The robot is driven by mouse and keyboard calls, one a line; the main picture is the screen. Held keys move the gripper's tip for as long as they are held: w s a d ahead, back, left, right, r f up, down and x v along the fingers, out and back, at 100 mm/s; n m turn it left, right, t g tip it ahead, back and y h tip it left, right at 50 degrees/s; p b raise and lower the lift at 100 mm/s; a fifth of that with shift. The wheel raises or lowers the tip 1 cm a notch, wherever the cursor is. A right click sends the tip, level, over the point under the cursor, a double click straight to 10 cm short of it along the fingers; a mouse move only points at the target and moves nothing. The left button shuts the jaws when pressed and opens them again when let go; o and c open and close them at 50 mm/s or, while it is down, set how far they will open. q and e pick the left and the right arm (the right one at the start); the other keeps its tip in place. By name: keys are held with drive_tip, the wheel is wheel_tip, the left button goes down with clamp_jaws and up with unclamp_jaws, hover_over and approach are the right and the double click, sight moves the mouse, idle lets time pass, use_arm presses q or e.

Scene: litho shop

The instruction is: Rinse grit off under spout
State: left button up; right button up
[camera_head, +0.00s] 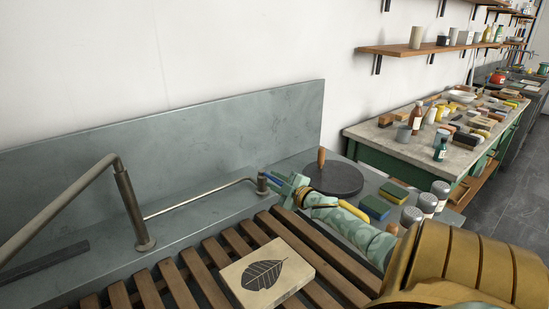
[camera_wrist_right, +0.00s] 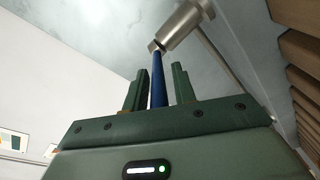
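A pale stone block (camera_head: 265,273) with a dark leaf print lies on the wooden slats. The bent metal spout (camera_head: 62,207) rises from a post and reaches to the left edge. A thin pipe links it to a small metal valve (camera_head: 262,183), whose body also shows in the right wrist view (camera_wrist_right: 184,24). My right gripper (camera_head: 283,187) is at the valve. Its two green fingers stand apart on either side of a blue lever (camera_wrist_right: 158,82), with narrow gaps visible. No water shows. My left gripper is out of view.
A dark round disc (camera_head: 333,181) with a wooden knob, two sponges (camera_head: 374,207) and several lidded shakers (camera_head: 427,206) lie right of the slats. A high backsplash (camera_head: 200,135) stands behind the spout. A cluttered bench (camera_head: 400,143) is farther right.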

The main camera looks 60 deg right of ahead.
drive_tip(key=shift+o, duration=0.2)
drive_tip(key=shift+s, duration=0.1)
drive_tip(key=shift+s+r, duration=0.1)
drive_tip(key=shift+s, duration=0.25)
drive_tip(key=s+a+p, duration=0.2)
drive_tip(key=s+p, duration=0.2)
drive_tip(key=s, duration=1.1)
drive_tip(key=shift+s+a, duration=0.15)
drive_tip(key=shift+a, duration=0.25)
